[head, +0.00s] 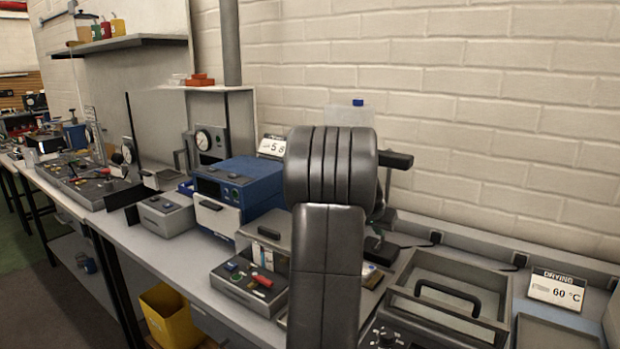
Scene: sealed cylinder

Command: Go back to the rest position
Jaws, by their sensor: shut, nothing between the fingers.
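A large dark padded link of my arm stands upright in the middle of the head view and covers part of the bench behind it. My gripper does not show; whatever it is near is hidden or out of frame. No sealed cylinder can be made out.
A long grey bench (150,250) runs along the brick wall. It bears a blue instrument (250,180), a grey box with red and blue parts (235,290), a lidded tray (455,285) and a "DRYING 60 °C" sign (557,289). A yellow bin (172,315) stands below.

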